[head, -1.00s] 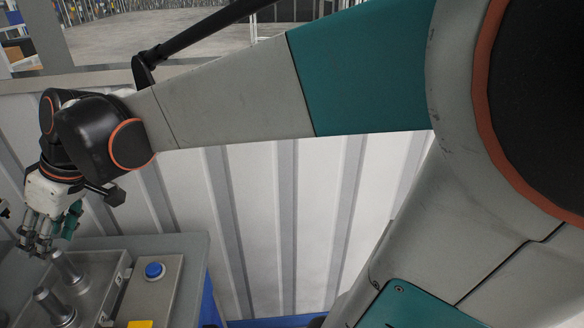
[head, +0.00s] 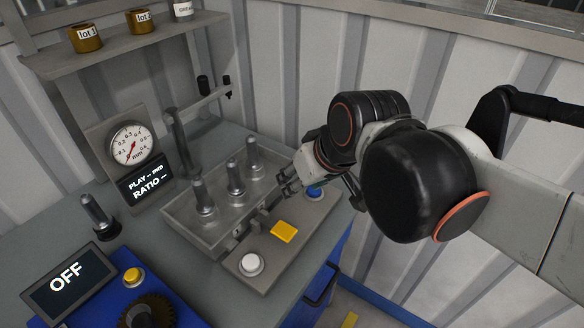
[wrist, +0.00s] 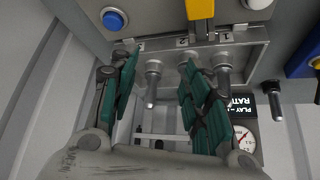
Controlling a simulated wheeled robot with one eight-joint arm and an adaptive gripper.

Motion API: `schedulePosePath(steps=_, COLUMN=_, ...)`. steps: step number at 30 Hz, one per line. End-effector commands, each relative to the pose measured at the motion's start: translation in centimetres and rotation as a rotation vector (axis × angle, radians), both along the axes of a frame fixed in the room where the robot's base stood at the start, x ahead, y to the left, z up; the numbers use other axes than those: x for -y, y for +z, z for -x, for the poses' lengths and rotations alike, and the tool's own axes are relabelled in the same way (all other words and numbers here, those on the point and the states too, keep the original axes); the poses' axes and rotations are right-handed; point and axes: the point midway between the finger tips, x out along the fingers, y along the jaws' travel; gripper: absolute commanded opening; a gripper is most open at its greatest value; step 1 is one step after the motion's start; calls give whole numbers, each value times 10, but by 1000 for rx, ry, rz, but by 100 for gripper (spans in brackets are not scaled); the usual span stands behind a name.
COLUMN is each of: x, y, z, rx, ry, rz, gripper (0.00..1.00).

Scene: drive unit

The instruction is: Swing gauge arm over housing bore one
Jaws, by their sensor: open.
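The gauge arm (head: 201,103) is a grey bar on an upright post behind the housing, with a dark-tipped probe at its right end. It points toward the back wall, away from the pins. My gripper (head: 287,187) is open and empty, at the housing's right end near the blue button. Its teal fingers also show in the wrist view (wrist: 158,75). I cannot tell its exact height.
A dial gauge (head: 131,144) with a display stands left of the post. Blue (head: 315,193), yellow (head: 284,232) and white (head: 251,264) controls line the front panel. A loose pin (head: 97,215) stands at left. A shelf (head: 120,45) with cups hangs above; a corrugated wall stands behind.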

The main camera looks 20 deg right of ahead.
Motion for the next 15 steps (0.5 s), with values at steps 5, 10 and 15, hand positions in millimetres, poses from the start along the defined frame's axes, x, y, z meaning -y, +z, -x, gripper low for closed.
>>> schedulePosePath(steps=5, x=5, y=-11, z=13, rx=16, ry=-38, rz=10, gripper=44)
schedulePosePath(steps=10, x=8, y=-15, z=17, rx=23, ry=-56, rz=15, gripper=44)
schedulePosePath(steps=15, x=8, y=-15, z=18, rx=24, ry=-58, rz=16, gripper=44)
